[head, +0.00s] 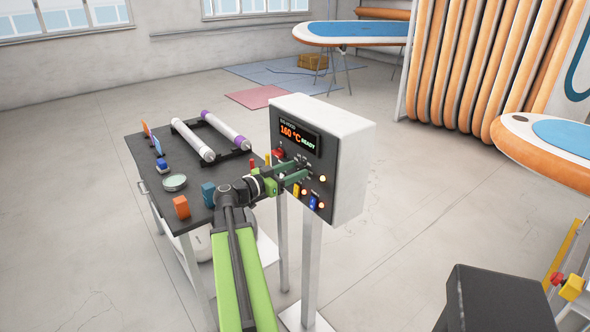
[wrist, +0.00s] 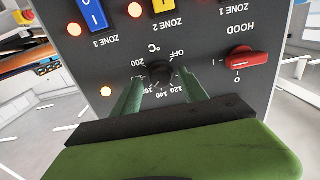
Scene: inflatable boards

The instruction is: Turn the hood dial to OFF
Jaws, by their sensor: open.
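The control box (head: 350,150) stands on a post, and its display reads 160 °C READY. The red hood dial (wrist: 240,59) is at the right of the inverted wrist view, its handle lying sideways in line with the I mark, with 0 below it. It also shows at the panel's left in the head view (head: 278,153). My gripper (wrist: 160,76) is open, its green fingers on either side of the black °C dial (wrist: 158,73), away from the red dial. I cannot tell whether the fingers touch the black dial. My gripper also shows at the panel in the head view (head: 301,169).
Blue (wrist: 92,14) and yellow (wrist: 160,5) zone switches and lit orange lamps share the panel. A dark bench (head: 150,150) with a roller (head: 193,139) and small blocks stands left. Inflatable boards (head: 480,60) stand behind at right.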

